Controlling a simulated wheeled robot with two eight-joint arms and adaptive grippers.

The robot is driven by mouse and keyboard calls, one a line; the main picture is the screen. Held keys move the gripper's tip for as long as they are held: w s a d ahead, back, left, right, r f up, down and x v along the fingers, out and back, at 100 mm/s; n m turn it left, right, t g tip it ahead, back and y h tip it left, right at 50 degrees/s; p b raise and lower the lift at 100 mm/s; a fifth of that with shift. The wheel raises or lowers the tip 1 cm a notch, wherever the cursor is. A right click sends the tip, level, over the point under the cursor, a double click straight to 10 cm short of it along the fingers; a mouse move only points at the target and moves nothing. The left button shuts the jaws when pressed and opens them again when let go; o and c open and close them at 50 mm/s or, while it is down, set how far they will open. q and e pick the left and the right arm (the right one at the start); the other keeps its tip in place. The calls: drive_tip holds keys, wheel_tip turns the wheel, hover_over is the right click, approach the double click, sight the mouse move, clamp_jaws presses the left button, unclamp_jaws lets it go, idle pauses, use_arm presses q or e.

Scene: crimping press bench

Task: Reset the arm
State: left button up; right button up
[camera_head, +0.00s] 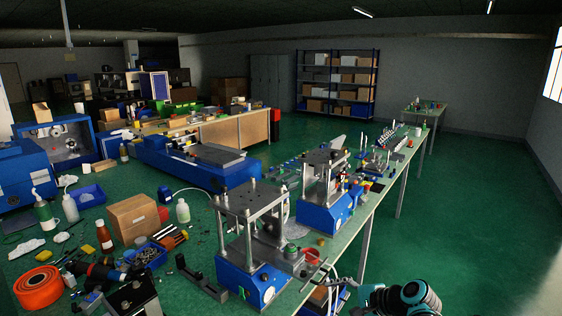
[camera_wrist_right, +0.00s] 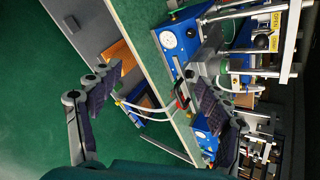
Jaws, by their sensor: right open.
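My right arm (camera_head: 400,298) comes in at the bottom right of the head view, beside the bench's front edge. My right gripper (camera_wrist_right: 150,82) is open, with its two dark-padded fingers spread wide and nothing between them. In the right wrist view one finger is over the green floor and the other overlaps the blue press front. The near crimping press (camera_head: 255,275) has a blue base, steel columns and a top plate. It also shows in the right wrist view (camera_wrist_right: 176,38), tilted. My left gripper is not in view.
A second press (camera_head: 325,208) stands behind the first on the green bench (camera_head: 200,210). Bottles, a cardboard box (camera_head: 133,217), an orange tape roll (camera_head: 38,287) and tools crowd the left side. The floor (camera_head: 450,220) right of the bench is clear.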

drive_tip(key=s+d+f+n+h, duration=0.1)
drive_tip(key=s+d+n+h, duration=0.2)
drive_tip(key=s+n+h, duration=0.4)
drive_tip(key=s+n, duration=0.7)
drive_tip(key=s, duration=0.8)
drive_tip(key=shift+s+f+n+h, duration=0.15)
drive_tip(key=shift+s+n+h, duration=0.15)
drive_tip(key=shift+h, duration=0.1)
